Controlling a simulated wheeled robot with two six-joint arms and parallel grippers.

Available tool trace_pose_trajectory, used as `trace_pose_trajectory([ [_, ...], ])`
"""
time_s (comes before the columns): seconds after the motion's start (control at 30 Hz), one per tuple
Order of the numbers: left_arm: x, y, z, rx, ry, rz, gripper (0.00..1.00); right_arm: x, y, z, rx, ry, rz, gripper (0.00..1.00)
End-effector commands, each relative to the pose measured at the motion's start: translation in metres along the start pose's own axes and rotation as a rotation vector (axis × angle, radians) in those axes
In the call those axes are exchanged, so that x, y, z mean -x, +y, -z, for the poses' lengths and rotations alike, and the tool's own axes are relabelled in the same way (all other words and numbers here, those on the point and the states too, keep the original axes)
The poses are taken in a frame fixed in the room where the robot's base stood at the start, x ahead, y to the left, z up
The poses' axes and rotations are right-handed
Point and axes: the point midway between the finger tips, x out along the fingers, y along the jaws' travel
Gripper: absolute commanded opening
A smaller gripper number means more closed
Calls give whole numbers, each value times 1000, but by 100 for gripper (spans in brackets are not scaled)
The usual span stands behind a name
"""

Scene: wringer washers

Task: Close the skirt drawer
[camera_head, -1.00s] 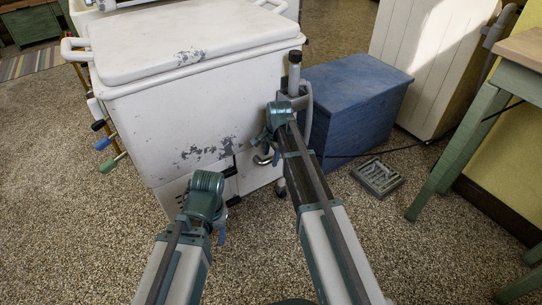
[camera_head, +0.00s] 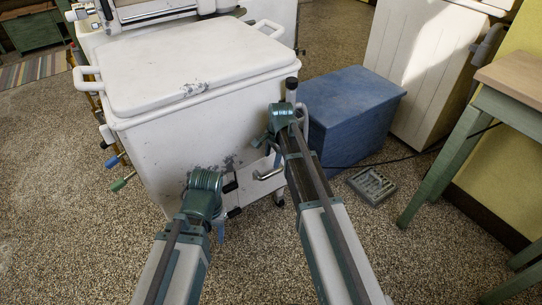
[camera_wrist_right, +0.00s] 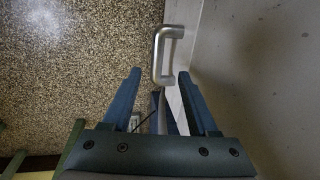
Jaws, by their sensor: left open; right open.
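The white washer cabinet (camera_head: 185,135) stands in front of me in the head view. Low at its front is a pale drawer-like part (camera_head: 250,187), seemingly the skirt drawer, largely hidden by my arms; how far out it stands is unclear. A silver bar handle (camera_head: 268,174) shows there. In the right wrist view the handle (camera_wrist_right: 166,52) stands beside a pale panel, its near end between the fingertips in the picture. My right gripper (camera_wrist_right: 159,73) is open and not closed on it. My left gripper (camera_head: 219,230) is open, low before the cabinet, its fingers mostly hidden.
A blue chest (camera_head: 350,115) stands right of the cabinet, with a grey tray (camera_head: 372,185) on the floor. A green-legged table (camera_head: 445,155) is at the right. Coloured levers (camera_head: 113,162) stick out at the cabinet's left. The speckled floor (camera_head: 70,220) is clear at left.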

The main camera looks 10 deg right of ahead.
Motion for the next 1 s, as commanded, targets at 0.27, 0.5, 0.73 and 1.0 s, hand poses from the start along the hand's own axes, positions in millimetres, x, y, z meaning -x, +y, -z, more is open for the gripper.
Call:
trace_pose_trajectory([
  [0.27, 41, -5, -3, 8, -3, 5, 54, 42, -1, 0, 0, 0, 1, 59],
  [0.5, 42, -6, -3, 9, -3, 6, 54, 44, 0, 0, 0, 0, 1, 59],
  [0.73, 42, -6, -3, 9, -3, 6, 54, 43, 0, 0, 0, 0, 1, 59],
  [1.0, 42, -6, -3, 9, -3, 6, 54, 45, 15, -25, 124, -1, -22, 59],
])
